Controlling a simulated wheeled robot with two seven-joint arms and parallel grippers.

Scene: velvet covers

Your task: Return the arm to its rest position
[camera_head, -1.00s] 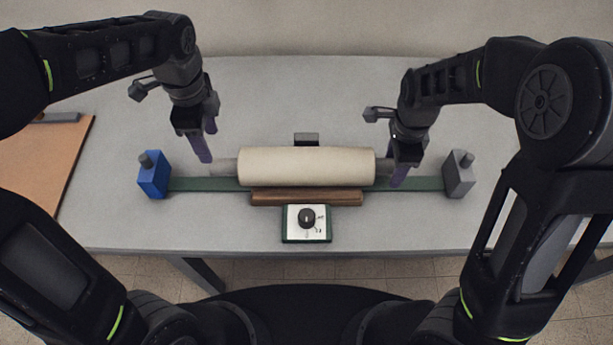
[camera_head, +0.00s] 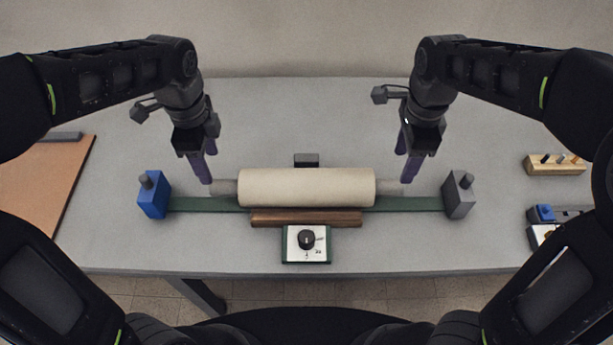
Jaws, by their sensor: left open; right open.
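My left gripper (camera_head: 203,165) is open and empty above the left end of a cream roller (camera_head: 306,187). My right gripper (camera_head: 408,166) is open and empty, raised over the roller's right end. The roller lies level, with a grey stub showing at each end. A blue block (camera_head: 153,195) with a grey knob stands to its left, and a grey block (camera_head: 458,195) stands to its right. A green strip (camera_head: 415,204) runs between the blocks beneath the roller.
A brown wooden bar (camera_head: 306,218) lies in front of the roller, with a dial box (camera_head: 306,244) before it. A small dark block (camera_head: 306,160) is behind. An orange-brown board (camera_head: 45,175) lies at left. A wooden holder (camera_head: 554,165) and a blue-topped item (camera_head: 545,212) are at right.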

